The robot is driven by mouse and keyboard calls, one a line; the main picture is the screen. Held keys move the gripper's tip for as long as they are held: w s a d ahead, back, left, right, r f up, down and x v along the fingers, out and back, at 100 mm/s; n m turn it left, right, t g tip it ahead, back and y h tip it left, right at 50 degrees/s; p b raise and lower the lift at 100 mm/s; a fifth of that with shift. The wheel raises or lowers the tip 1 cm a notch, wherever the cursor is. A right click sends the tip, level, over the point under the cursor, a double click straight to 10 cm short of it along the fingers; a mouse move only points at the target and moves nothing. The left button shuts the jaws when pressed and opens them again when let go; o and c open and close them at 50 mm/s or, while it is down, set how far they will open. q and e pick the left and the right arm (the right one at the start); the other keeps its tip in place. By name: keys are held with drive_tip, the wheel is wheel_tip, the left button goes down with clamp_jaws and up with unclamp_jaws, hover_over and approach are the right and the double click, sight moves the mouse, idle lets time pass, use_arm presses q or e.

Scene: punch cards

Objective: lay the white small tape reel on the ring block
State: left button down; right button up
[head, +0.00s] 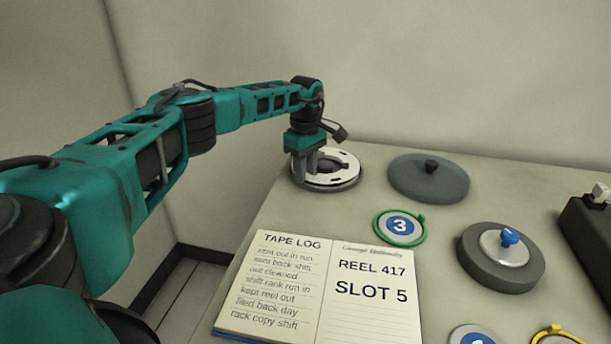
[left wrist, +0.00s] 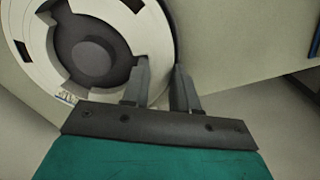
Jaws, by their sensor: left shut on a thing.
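The white small tape reel (head: 346,178) is a flat white ring with dark slots, at the back left of the table. It lies on or just above a round grey base (head: 352,186); I cannot tell if they touch, nor whether this base is the ring block. My left gripper (head: 312,174) points down at the reel's left side. In the left wrist view the reel (left wrist: 35,75) surrounds a dark round hub (left wrist: 90,58), and my left gripper (left wrist: 160,88) is shut on its rim, one finger inside and one outside. My right gripper is not in view.
A dark grey disc with a black knob (head: 429,180) lies right of the reel. Nearer are a green-ringed badge marked 3 (head: 400,228), a thick grey round block (head: 530,282) with a blue-knobbed silver disc, and an open tape log (head: 330,285). A dark box (head: 590,235) stands at right.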

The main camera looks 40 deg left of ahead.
use_arm(q)
drive_tip(key=shift+r, duration=0.15)
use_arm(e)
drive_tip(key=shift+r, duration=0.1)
use_arm(q)
drive_tip(key=shift+r+p, duration=2.85)
drive_tip(key=shift+r, duration=0.1)
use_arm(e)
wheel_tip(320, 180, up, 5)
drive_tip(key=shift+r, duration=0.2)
use_arm(q)
drive_tip(key=shift+f, duration=0.1)
